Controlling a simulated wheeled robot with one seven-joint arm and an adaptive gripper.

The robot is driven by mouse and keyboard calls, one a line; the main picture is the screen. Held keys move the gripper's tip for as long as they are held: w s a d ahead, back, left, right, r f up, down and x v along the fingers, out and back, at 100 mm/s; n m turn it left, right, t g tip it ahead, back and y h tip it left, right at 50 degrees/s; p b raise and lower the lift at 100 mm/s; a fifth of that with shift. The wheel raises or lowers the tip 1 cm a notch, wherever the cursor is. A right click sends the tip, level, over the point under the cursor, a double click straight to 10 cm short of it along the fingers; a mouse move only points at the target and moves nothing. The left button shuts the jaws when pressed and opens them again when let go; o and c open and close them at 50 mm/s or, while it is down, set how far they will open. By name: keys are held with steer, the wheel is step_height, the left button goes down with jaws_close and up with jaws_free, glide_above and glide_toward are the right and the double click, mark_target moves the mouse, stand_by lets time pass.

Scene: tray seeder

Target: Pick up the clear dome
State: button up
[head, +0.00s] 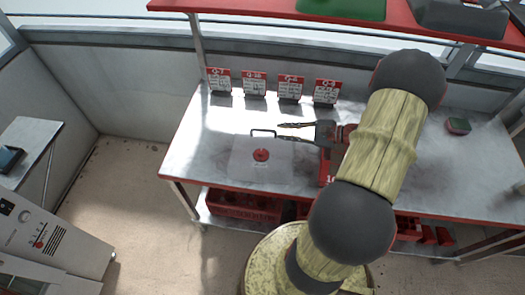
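The clear dome (243,170) is a see-through cover with a dark handle (263,131) on top. It stands on the left part of the metal table, and a round red thing (261,155) shows through it. My gripper (279,131) points left from the right side, with its fingers apart and nothing seen between them. The fingertips appear close to the right end of the handle; I cannot tell from this one view how far apart they are in depth.
Several red-and-white cards (290,89) stand along the back of the table (190,153). A red object (325,170) is partly hidden by my arm. A red shelf (230,6) hangs above. Red crates (242,206) sit below.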

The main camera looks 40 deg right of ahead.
mark_target(267, 131)
steer(key=b+x, duration=0.1)
steer(key=x, duration=0.2)
steer(key=b+x, duration=0.1)
steer(key=x, duration=0.2)
steer(key=shift+a, duration=0.45)
steer(key=shift+w+a+b, duration=0.2)
steer(key=shift+w+b, duration=0.15)
steer(key=shift+w, duration=0.15)
steer(key=shift+c, duration=0.3)
steer(key=c, duration=0.4)
jaws_close()
